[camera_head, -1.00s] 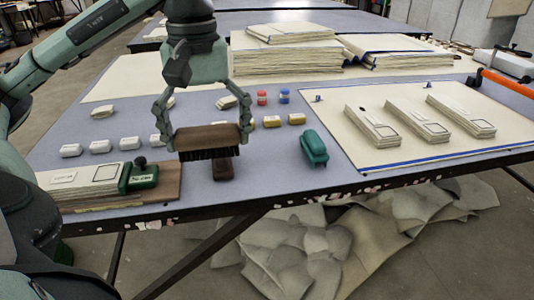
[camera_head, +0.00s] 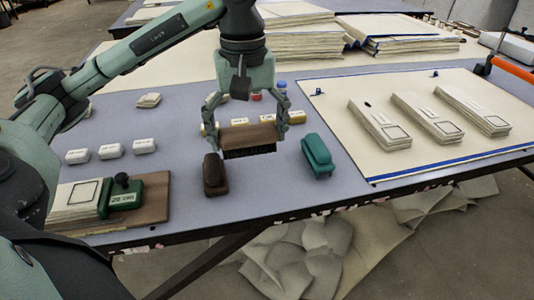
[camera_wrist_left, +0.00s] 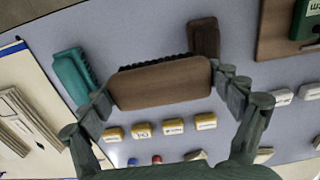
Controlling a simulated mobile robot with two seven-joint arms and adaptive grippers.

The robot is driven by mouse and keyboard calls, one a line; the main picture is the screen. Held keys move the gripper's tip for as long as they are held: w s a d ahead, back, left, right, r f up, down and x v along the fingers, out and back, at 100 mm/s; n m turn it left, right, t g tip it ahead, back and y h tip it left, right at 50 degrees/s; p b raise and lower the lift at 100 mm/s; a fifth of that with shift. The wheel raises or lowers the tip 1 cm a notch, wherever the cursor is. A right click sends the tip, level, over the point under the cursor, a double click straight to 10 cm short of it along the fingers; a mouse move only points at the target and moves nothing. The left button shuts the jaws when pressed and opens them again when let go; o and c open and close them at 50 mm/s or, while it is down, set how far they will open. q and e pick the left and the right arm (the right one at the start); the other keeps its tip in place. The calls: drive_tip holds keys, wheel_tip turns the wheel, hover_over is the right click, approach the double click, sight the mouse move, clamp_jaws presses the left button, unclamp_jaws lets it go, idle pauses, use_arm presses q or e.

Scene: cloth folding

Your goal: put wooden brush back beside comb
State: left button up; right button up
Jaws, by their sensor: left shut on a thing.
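The wooden brush (camera_head: 248,135) has a brown back and dark bristles that point down. My left gripper (camera_head: 249,129) is shut on it, one finger at each end, and holds it between a dark brown block-shaped item (camera_head: 215,175) and a teal brush-like item (camera_head: 317,155). In the left wrist view the wooden brush (camera_wrist_left: 160,84) spans the fingers, with the teal item (camera_wrist_left: 72,77) at left and the dark brown item (camera_wrist_left: 204,38) above right. The brush seems just above the table. I cannot tell which item is the comb. My right gripper is not in view.
White labelled blocks (camera_head: 110,151) stand at left, and yellow ones (camera_wrist_left: 142,130) lie behind the brush. A green stamp-like tool (camera_head: 124,192) sits on a wooden board at front left. Cloth stacks (camera_head: 428,118) lie on a cream sheet at right. The front centre tabletop is bare.

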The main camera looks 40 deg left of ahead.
sight(267, 142)
use_arm(q)
drive_tip(key=w+d+f, duration=0.2)
drive_tip(key=shift+w+d, duration=0.1)
drive_tip(key=shift+w, duration=0.25)
drive_tip(key=shift+f, duration=2.1)
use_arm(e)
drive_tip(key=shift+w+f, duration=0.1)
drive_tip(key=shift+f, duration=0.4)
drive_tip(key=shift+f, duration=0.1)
use_arm(q)
drive_tip(key=shift+f, duration=0.1)
